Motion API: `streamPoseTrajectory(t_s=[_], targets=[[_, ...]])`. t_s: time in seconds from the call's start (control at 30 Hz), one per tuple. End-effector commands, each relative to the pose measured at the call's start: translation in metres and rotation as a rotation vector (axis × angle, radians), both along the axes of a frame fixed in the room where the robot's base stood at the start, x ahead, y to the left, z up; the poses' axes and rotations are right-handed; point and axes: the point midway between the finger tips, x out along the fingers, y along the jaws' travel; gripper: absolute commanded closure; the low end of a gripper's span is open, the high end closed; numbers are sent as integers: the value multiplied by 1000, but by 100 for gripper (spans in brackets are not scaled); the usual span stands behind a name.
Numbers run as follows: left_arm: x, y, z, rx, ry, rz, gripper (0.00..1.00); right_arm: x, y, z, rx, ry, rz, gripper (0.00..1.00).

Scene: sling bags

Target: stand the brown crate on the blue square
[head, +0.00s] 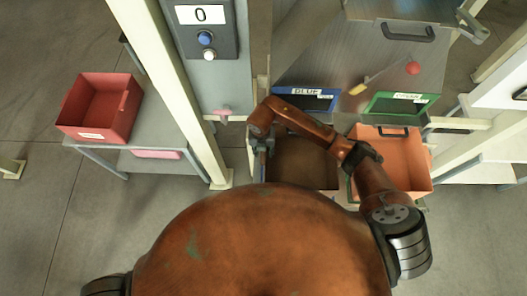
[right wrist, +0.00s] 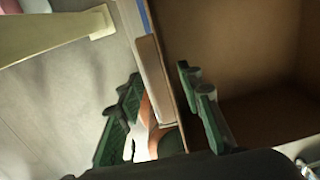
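The brown crate (head: 305,165) is open-topped and stands in front of a blue-framed panel lettered BLUE (head: 306,99). My arm crosses over part of it. The crate's inside fills the right of the right wrist view (right wrist: 235,55). My right gripper (head: 262,146) is at the crate's left wall. In the right wrist view its green fingers (right wrist: 160,115) are apart, one outside the wall and one inside, with a gap showing. A blue strip (right wrist: 147,14) runs beside the wall; I cannot tell whether it belongs to the blue square. My left gripper is out of view.
An orange crate (head: 405,178) stands right of the brown one, in front of a green-framed panel (head: 398,104). A red crate (head: 103,105) sits on a grey side table (head: 165,160) at the left. A cream post (head: 170,95) rises between that table and the brown crate.

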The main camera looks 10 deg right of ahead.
Motion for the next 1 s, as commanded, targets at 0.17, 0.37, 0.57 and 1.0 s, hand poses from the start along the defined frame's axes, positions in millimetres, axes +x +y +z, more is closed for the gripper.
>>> streamPoseTrajectory(t_s=[0.17,0.37,0.57,1.0], targets=[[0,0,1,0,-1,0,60,1,0,17,-1,-3,0,66],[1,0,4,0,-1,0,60,2,2,58,-1,-5,2,66],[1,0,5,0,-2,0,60,2,4,96,0,-5,1,66],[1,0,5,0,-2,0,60,1,5,120,0,1,0,66]])
